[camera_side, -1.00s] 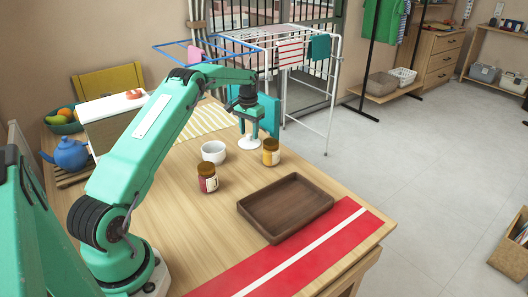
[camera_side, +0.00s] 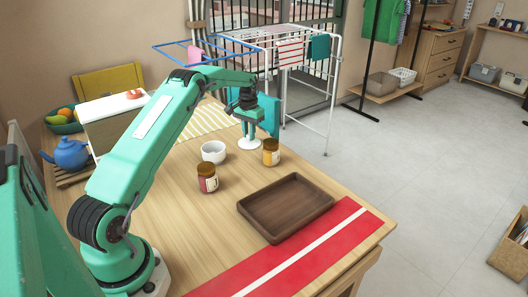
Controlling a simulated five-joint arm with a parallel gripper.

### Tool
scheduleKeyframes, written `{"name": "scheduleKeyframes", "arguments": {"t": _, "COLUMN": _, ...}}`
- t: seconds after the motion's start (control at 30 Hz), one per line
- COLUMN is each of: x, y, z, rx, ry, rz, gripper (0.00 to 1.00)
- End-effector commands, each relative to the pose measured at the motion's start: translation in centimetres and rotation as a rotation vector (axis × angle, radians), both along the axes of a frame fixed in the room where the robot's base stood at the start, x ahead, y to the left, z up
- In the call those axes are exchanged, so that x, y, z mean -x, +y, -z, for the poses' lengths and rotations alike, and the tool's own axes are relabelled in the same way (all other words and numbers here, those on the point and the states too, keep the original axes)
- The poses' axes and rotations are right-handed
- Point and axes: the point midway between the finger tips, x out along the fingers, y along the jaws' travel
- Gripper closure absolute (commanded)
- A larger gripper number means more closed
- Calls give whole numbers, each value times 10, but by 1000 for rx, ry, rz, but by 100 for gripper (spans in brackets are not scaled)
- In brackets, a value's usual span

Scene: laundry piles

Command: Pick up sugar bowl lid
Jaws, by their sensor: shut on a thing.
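The sugar bowl lid (camera_side: 249,143) is a small white disc low at the far side of the wooden table. My gripper (camera_side: 248,135) points down over it and is shut on its top. I cannot tell whether the lid still touches the table. The fingers hide the lid's knob. A white bowl (camera_side: 213,152), likely the sugar bowl, stands open on the table to the left of the lid, apart from it.
A jar with yellow contents (camera_side: 271,153) stands close to the right of the lid. A jar with a red label (camera_side: 207,180) is nearer the front. A brown wooden tray (camera_side: 244,208) and a red runner (camera_side: 330,236) lie in front. A striped cloth (camera_side: 207,121) lies behind.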

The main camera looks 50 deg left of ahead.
Motion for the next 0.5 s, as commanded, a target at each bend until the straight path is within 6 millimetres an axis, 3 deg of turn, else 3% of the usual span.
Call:
{"name": "scheduleKeyframes", "arguments": {"t": 0.27, "x": 0, "y": 0, "z": -3, "rx": 0, "ry": -1, "rz": 0, "gripper": 100}}
{"name": "scheduleKeyframes", "arguments": {"t": 0.5, "x": -1, "y": 0, "z": -20, "rx": -2, "ry": -3, "rz": 0, "gripper": 100}}
